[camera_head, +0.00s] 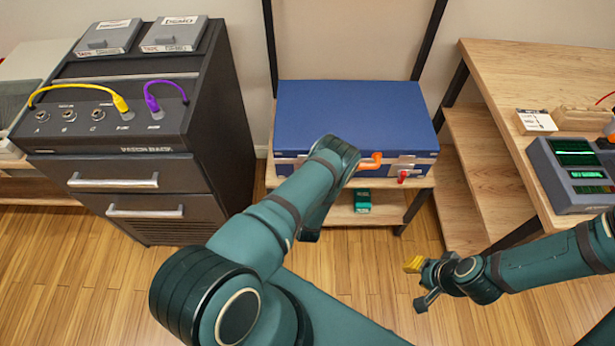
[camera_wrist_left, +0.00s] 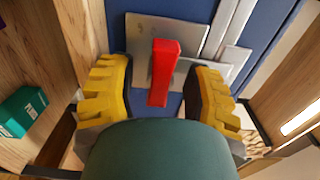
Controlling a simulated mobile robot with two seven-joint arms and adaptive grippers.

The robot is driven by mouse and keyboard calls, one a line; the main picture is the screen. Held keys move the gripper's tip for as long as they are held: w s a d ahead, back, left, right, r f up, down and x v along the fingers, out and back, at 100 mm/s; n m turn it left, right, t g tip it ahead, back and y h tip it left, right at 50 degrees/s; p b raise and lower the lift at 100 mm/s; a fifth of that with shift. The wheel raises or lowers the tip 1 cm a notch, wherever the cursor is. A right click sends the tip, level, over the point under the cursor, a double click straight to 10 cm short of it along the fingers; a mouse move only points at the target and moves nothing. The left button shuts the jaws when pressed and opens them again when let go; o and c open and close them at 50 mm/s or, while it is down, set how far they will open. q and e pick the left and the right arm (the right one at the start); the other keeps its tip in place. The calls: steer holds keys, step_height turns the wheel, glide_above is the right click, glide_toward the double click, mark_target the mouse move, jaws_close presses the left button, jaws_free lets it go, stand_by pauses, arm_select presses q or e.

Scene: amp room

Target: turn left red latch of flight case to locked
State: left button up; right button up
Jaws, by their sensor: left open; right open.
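The blue flight case (camera_head: 355,115) lies closed on a wooden shelf, with an orange handle (camera_head: 371,160) on its front. A red latch (camera_wrist_left: 163,72) on a metal plate stands between the yellow fingers of my left gripper (camera_wrist_left: 157,92) in the left wrist view. The gripper is open, with a gap visible on both sides of the latch. In the head view, my left arm hides this latch and the left fingers. The case's right red latch (camera_head: 402,177) shows on its front. My right gripper (camera_head: 418,284) is open and empty above the floor.
A green box (camera_head: 362,201) sits on the lower shelf and also shows in the left wrist view (camera_wrist_left: 22,112). A dark drawer cabinet (camera_head: 140,170) stands left, a wooden desk (camera_head: 535,75) right. Bare floor lies in front.

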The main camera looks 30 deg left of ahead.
arm_select(q)
steer(key=v, duration=1.2)
steer(key=shift+a, duration=0.1)
steer(key=w+d+r+n+g+h, duration=0.25)
steer(key=d+n+g+h, duration=0.3)
steer(key=n+g, duration=0.35)
steer(key=s+d+r+n+g+h, duration=0.4)
steer(key=s+d+r+h, duration=0.4)
steer(key=r, duration=0.3)
steer(key=shift+s+d+r, duration=0.3)
steer(key=shift+s+d, duration=0.45)
steer(key=shift+d, duration=0.1)
